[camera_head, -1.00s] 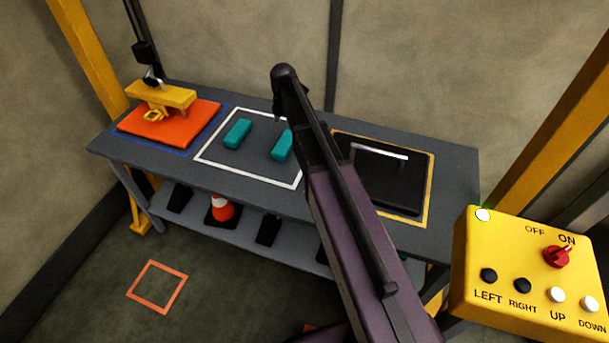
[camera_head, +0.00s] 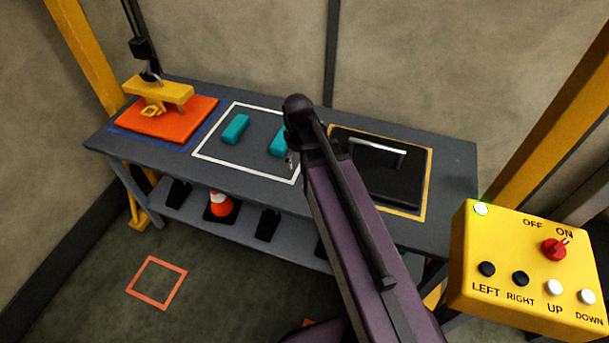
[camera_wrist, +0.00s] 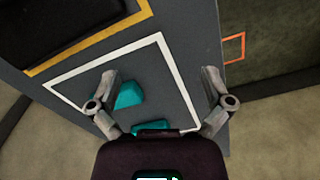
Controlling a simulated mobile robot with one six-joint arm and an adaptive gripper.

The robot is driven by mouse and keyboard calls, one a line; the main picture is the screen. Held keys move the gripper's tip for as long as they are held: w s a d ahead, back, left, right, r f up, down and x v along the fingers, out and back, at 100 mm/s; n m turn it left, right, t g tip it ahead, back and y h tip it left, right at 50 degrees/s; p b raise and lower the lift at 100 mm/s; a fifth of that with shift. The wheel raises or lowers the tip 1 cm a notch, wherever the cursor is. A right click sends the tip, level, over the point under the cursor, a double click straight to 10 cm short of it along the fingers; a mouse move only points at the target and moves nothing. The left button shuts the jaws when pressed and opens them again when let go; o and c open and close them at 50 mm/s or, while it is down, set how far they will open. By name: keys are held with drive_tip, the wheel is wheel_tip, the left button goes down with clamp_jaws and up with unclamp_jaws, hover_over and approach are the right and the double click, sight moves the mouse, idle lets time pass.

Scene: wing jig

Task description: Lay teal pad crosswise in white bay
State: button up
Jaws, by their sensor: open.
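Two teal pads lie flat and apart inside the white-outlined bay (camera_head: 245,170). The left pad (camera_head: 235,129) is fully in view, its long side running roughly front to back. The right pad (camera_head: 277,142) is partly hidden by my arm. In the wrist view the right pad (camera_wrist: 130,95) lies near my left finger, and the left pad (camera_wrist: 146,126) is mostly hidden by the gripper body. My gripper (camera_wrist: 160,76) is open and empty above the bay. In the head view only a bit of my gripper (camera_head: 290,162) shows beside the right pad.
A yellow-framed bay with a black handled panel (camera_head: 385,175) lies on the right of the bench. An orange slab (camera_head: 190,128) with a yellow hanging fixture (camera_head: 160,90) is on the left. A yellow control box (camera_head: 520,265) stands at front right.

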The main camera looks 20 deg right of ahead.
drive_tip(key=s+m, duration=0.6)
drive_tip(key=s, duration=0.1)
drive_tip(key=shift+m, duration=0.4)
drive_tip(key=shift+w, duration=0.1)
drive_tip(key=shift+c, duration=0.2)
